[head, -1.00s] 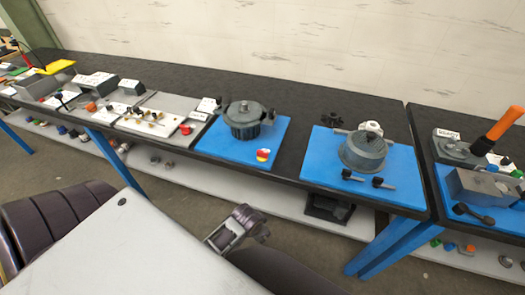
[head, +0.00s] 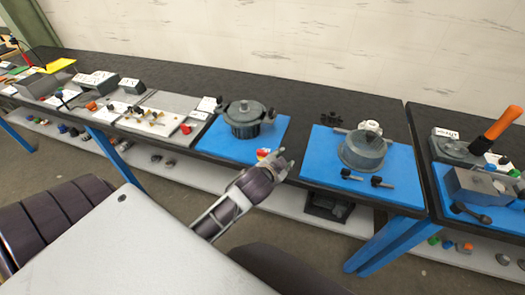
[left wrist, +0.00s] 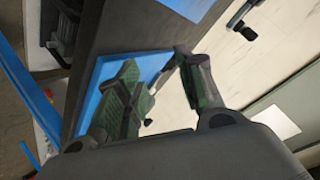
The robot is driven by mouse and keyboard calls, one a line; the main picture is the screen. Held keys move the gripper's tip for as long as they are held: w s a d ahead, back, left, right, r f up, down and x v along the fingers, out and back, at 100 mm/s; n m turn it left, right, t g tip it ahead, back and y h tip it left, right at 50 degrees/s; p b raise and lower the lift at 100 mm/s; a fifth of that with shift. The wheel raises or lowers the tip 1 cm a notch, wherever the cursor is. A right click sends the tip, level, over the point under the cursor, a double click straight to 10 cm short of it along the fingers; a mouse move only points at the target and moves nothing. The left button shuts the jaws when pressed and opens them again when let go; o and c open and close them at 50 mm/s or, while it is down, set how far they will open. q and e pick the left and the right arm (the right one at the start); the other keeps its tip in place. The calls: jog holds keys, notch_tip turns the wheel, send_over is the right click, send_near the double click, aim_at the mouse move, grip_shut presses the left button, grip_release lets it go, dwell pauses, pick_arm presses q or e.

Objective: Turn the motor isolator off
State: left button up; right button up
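A small red and yellow knob (head: 263,154), which looks like the motor isolator, sits at the front of the left blue mat (head: 222,146), in front of a dark round housing (head: 246,121). In the head view my left gripper (head: 285,158) is just right of the knob, near the mat's front right corner, and partly overlaps it in the picture. I cannot tell if they touch. In the left wrist view the two fingers of my left gripper (left wrist: 158,65) stand apart with nothing seen between them; the knob cannot be made out there. My right gripper is not in view.
A second blue mat (head: 320,172) to the right holds a grey round housing (head: 362,151) and black-handled parts. A grey plate with small parts (head: 160,116) lies to the left. An orange-handled tool (head: 500,124) stands far right. The black bench top (head: 300,100) behind the mats is mostly clear.

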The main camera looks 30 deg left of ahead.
pick_arm(q)
jog(key=w+d+r+m+t+h, duration=0.35)
jog(key=r+m, duration=0.25)
jog(key=r, duration=0.3)
jog(key=w+d+r+m+t+h, duration=0.3)
jog(key=w+d+r+m+t, duration=0.25)
jog(key=r, duration=0.45)
jog(key=s+d+r+m+g+h, duration=0.1)
jog(key=s+d+m+g+h, duration=0.1)
jog(key=d+m+g+h, duration=0.7)
jog(key=s+d+r+m+g+h, duration=0.25)
jog(key=m+h, duration=0.25)
jog(key=m, duration=0.9)
jog(key=a+f+m+g+y, duration=0.6)
jog(key=f+m+g+y, duration=0.3)
jog(key=f, duration=0.4)
jog(key=a+f+m+y, duration=0.1)
jog(key=a+y, duration=0.9)
jog(key=a, duration=1.5)
jog(key=shift+w+a+f+m, duration=0.2)
jog(key=shift+w+f+m, duration=0.15)
